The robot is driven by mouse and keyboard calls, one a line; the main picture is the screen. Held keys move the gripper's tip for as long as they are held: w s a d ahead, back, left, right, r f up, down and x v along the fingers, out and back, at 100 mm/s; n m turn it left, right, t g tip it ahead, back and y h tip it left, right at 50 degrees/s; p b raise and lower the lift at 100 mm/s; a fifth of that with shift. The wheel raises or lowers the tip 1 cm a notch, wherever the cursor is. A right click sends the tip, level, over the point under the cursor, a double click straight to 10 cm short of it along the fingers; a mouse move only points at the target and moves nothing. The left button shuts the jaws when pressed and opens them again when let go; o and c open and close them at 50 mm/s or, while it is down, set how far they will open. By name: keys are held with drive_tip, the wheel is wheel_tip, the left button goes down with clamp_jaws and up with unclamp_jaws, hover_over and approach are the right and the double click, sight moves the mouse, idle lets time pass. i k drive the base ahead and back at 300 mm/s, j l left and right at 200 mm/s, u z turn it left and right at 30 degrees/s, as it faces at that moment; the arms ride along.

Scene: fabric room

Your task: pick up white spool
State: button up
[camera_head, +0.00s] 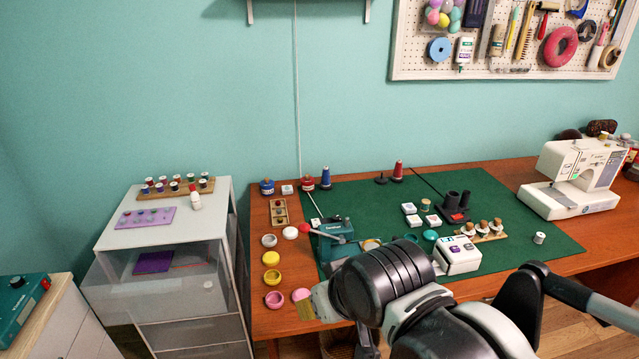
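A small white spool (539,238) stands upright near the right side of the green mat (515,250). It stands apart, in front of the sewing machine. Several more spools with white thread (483,228) stand in a wooden rack left of it. My black and grey arm fills the lower middle of the view, left of and nearer than the lone spool. Its fingers cannot be clearly made out, so I cannot tell whether my gripper is open or shut. Nothing held is visible.
A white sewing machine (578,180) stands behind the lone spool. A white box (458,255), white square pieces (410,208) and a black holder (453,206) are on the mat. Round containers (272,277) line the table's left side. A white drawer cabinet (190,300) stands further left.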

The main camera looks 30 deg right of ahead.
sight(538, 238)
drive_tip(key=z, duration=2.2)
drive_tip(key=i+j+u, duration=0.15)
drive_tip(key=i+u, duration=0.3)
drive_tip(key=i, duration=0.1)
